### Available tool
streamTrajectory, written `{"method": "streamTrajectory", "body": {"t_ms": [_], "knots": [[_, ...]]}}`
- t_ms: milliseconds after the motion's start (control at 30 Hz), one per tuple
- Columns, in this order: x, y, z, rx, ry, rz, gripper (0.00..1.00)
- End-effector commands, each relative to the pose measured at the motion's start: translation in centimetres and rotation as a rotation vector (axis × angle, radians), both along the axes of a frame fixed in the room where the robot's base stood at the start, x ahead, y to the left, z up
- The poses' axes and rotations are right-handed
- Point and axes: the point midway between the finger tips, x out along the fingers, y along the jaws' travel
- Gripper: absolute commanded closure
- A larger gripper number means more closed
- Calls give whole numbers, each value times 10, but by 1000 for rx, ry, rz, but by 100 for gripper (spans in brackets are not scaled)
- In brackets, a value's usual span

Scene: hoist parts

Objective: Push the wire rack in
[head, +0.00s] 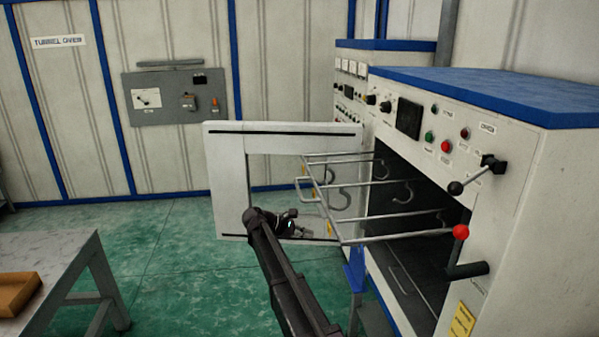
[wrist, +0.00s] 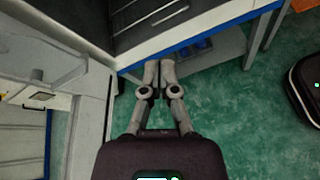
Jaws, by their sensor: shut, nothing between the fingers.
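The wire rack (head: 370,182) is a set of thin metal rods with a looped front handle (head: 306,190). In the head view it sticks well out of the dark oven chamber (head: 410,255), with several hooks (head: 341,198) hanging below it. The oven door (head: 228,185) stands open to the left. My gripper (head: 312,228) shows small and dark below the rack's front end, partly against the door. In the wrist view my gripper (wrist: 160,72) has its fingertips together, with nothing between them. I cannot see it touching the rack.
The oven's front panel has knobs, buttons and a lever with a red ball (head: 460,231) close to the rack's right side. A grey table (head: 75,260) with a wooden tray (head: 18,290) stands at the left. Green floor (head: 170,230) is clear between them.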

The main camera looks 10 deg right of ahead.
Motion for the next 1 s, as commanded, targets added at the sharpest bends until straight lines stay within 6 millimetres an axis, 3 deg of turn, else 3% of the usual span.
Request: {"method": "streamTrajectory", "body": {"t_ms": [33,100,300,400,600,1000], "knots": [[28,14,15,-63,44,25,100],[52,30,35,-159,113,53,100],[107,83,87,-403,288,84,100],[125,106,106,-491,352,80,100],[140,133,126,-585,421,65,100],[140,137,129,-598,431,62,100]]}}
